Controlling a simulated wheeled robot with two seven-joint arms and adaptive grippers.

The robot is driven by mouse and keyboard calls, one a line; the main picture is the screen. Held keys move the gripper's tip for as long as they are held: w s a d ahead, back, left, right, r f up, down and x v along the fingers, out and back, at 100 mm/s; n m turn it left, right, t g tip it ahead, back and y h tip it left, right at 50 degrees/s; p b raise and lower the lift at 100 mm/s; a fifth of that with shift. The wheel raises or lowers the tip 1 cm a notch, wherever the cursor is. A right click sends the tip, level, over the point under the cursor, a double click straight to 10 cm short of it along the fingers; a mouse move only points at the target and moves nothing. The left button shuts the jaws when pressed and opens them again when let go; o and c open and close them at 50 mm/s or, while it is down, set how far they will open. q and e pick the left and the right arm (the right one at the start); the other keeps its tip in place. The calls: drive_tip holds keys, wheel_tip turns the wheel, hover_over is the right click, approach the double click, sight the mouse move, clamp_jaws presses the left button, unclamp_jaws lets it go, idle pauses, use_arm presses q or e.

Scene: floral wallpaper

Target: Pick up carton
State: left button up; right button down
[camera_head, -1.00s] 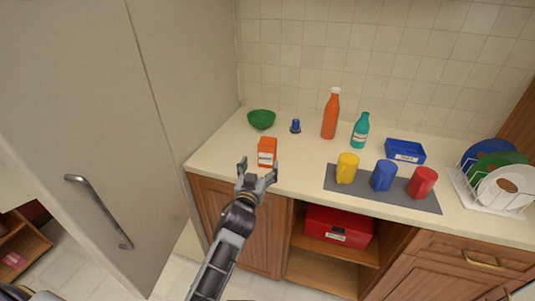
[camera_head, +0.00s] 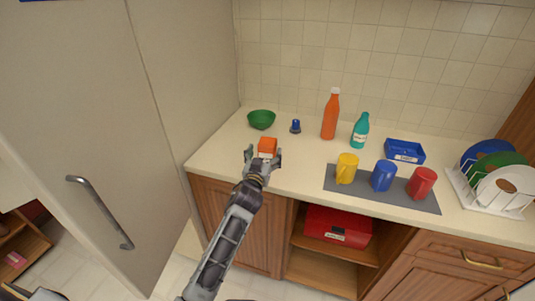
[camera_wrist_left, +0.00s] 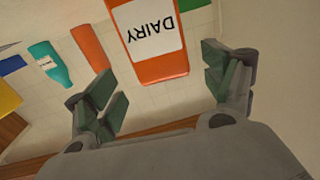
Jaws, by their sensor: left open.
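The carton (camera_head: 267,145) is orange with a white label and stands on the counter near its front left edge. In the left wrist view the carton (camera_wrist_left: 150,40) shows its "DAIRY" label upside down, close in front of my open fingers. My left gripper (camera_head: 262,157) is open at the carton's front, and its fingers hide the carton's lower part in the head view. In the left wrist view my left gripper (camera_wrist_left: 165,90) has one finger on each side, with the carton's end between or just beyond the tips. My right gripper is not in view.
A green bowl (camera_head: 261,119) and a small blue object (camera_head: 295,126) stand behind the carton. An orange bottle (camera_head: 330,114) and a teal bottle (camera_head: 360,131) are to the right. Yellow (camera_head: 346,168), blue (camera_head: 383,175) and red (camera_head: 422,183) mugs stand on a grey mat (camera_head: 336,184). A tall cabinet (camera_head: 190,90) borders the left.

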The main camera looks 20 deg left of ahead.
sight(268, 144)
use_arm(q)
drive_tip(key=shift+w, duration=0.45)
drive_tip(key=shift+w, duration=0.15)
drive_tip(key=shift+w+a+p, duration=0.15)
drive_tip(key=shift+w, duration=1.1)
drive_tip(key=shift+w+a+p, duration=0.15)
drive_tip(key=shift+w, duration=1.05)
drive_tip(key=shift+r, duration=0.1)
drive_tip(key=c, duration=1.3)
drive_tip(key=shift+r+p, duration=0.3)
drive_tip(key=shift+r, duration=4.7)
